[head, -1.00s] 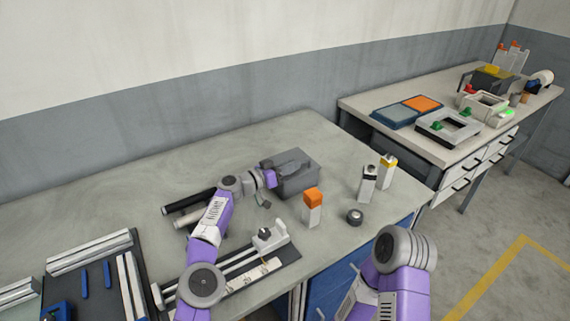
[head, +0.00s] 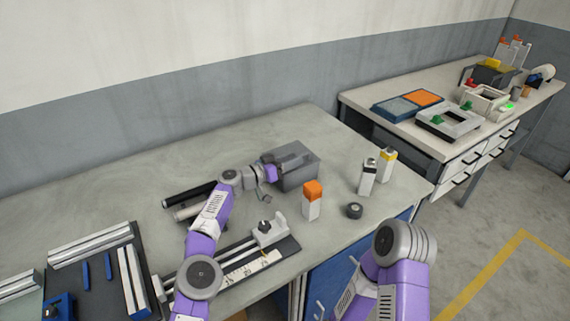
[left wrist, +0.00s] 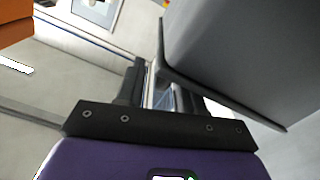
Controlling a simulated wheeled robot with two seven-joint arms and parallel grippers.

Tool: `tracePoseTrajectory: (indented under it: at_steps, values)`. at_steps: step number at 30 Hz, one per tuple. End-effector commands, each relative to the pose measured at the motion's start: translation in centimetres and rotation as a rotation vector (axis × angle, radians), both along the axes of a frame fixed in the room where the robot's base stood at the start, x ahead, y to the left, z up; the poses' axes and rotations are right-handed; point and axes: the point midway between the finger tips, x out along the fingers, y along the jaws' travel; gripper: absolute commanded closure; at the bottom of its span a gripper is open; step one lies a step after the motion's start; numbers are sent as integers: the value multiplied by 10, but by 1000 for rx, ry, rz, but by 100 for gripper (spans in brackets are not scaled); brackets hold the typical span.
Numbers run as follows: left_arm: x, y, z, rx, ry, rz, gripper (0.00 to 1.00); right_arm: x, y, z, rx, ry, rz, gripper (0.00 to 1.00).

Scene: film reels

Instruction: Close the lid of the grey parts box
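The grey parts box (head: 300,178) stands on the near workbench, right of centre in the head view. A darker grey surface shows at its top; I cannot tell how far the lid stands open. In the left wrist view, a large grey wall with a lip, likely the box (left wrist: 235,60), fills the upper right and hides part of one finger. The left gripper's dark fingers (left wrist: 160,90) have a narrow gap with nothing visible between them. My right gripper is outside the views.
An orange-capped bottle (head: 312,203) and a dark round part (head: 354,211) stand in front of the box. Two white bottles (head: 368,178) are to its right. Dark and pale rods (head: 188,195) and a rail fixture (head: 266,236) lie by my left arm. The bench behind is clear.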

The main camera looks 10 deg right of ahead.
Motion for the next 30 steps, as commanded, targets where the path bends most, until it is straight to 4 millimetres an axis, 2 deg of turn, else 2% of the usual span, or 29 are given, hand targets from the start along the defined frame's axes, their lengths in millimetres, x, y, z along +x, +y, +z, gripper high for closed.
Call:
tracePoseTrajectory:
  at_steps: [13, 24, 30]
  values:
    - [-10, 24, -3, 1, 0, 0, 63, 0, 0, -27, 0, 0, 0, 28]
    - [-26, 60, -1, 1, 3, -3, 63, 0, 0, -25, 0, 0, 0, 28]
    - [-30, 67, -1, 1, 2, -4, 63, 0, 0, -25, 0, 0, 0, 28]
